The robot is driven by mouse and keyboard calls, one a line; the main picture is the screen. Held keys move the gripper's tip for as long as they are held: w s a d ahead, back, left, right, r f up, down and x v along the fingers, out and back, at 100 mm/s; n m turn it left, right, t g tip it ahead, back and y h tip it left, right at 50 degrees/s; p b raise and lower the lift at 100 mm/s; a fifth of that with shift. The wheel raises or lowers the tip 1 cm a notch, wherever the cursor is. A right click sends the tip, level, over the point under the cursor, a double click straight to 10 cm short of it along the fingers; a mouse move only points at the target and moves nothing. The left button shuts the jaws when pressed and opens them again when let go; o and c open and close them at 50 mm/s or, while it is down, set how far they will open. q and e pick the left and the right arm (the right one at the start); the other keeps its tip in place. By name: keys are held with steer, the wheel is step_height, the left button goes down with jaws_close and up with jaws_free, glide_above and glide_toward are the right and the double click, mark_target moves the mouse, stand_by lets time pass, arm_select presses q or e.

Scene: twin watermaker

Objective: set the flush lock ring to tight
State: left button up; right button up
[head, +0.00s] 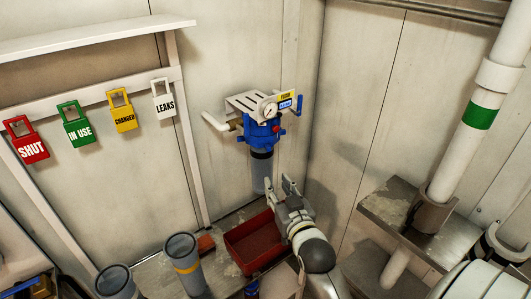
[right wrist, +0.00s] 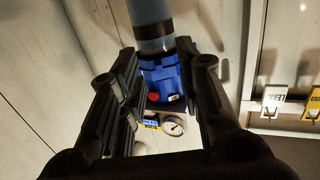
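The flush filter unit hangs on the back wall under a white bracket, with a blue head (head: 258,132) and a grey bowl (head: 262,178). A dark ring (head: 262,153) sits between head and bowl; its setting cannot be read. In the right wrist view the unit appears inverted, with the dark ring (right wrist: 156,46) above the blue head (right wrist: 165,78). My right gripper (head: 290,184) is open and empty, just right of and below the bowl in the head view. In its wrist view the fingers stand apart, with the unit beyond them. My left gripper is out of view.
A red bin (head: 253,246) lies below the unit. Grey cups (head: 184,262) stand to its left. Coloured tags, including a green one (head: 76,125), hang on the left rail. A white pipe (head: 460,155) with a green band and a metal ledge (head: 385,208) are at right.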

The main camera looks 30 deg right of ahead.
mark_target(269, 150)
steer(key=shift+t+h, duration=0.3)
steer(key=shift+t, duration=0.1)
steer(key=w+d+r, duration=0.1)
steer(key=w, duration=0.2)
steer(key=w+d+r+p, duration=0.1)
steer(key=w, duration=0.2)
steer(key=w+d+r+p, duration=0.1)
steer(key=w+r, duration=0.1)
steer(key=w, duration=0.1)
steer(key=shift+w+d, duration=0.35)
jaws_close()
